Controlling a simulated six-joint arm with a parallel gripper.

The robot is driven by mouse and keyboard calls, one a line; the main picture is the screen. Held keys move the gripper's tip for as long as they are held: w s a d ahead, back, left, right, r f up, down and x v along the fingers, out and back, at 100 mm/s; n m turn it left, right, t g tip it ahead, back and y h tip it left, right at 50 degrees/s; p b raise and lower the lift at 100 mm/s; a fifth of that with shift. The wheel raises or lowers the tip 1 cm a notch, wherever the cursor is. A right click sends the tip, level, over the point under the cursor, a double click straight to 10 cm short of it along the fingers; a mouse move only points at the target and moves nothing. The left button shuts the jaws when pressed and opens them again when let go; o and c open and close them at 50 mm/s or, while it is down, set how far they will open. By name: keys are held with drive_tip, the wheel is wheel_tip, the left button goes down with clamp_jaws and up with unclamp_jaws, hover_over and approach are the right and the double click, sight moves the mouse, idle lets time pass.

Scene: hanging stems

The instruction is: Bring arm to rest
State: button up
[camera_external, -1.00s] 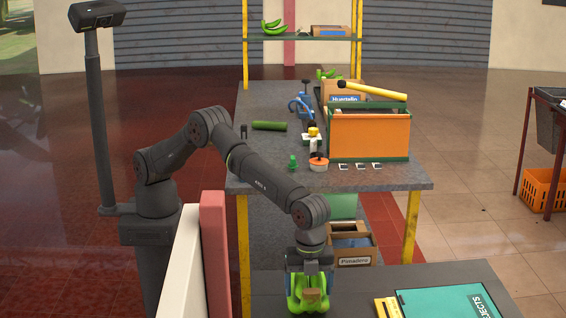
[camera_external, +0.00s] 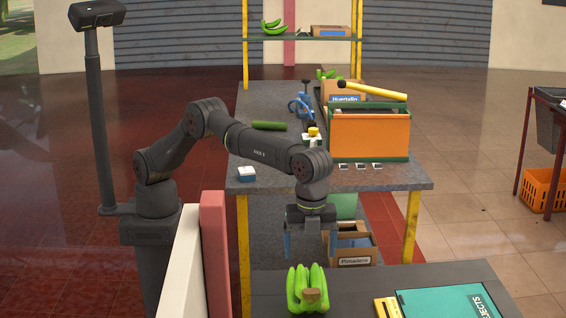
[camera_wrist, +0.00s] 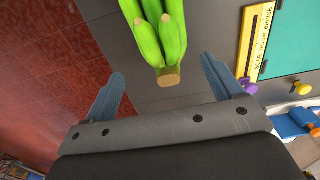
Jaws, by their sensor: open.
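My gripper (camera_external: 310,243) hangs pointing down above the near dark table, with its two blue fingers spread apart and nothing between them. A bunch of green bananas (camera_external: 307,288) with a brown cut stem end lies on that table, below my gripper and apart from it. In the wrist view, the bananas (camera_wrist: 162,40) are at the top centre, beyond the open fingers (camera_wrist: 168,92). The near table (camera_external: 370,283) is partly outside the external view.
A teal folder (camera_external: 450,302) lies right of the bananas. A red and white barrier (camera_external: 213,255) stands left. Behind is a long grey bench (camera_external: 390,180) with an orange toolbox (camera_external: 368,135), a cucumber (camera_external: 269,126) and small items. A cardboard box (camera_external: 354,258) is under the bench.

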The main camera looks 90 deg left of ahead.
sight(309, 279)
drive_tip(key=shift+r, duration=0.5)
drive_tip(key=shift+f, duration=0.1)
wheel_tip(309, 279, down, 13)
drive_tip(key=shift+r, duration=2.4)
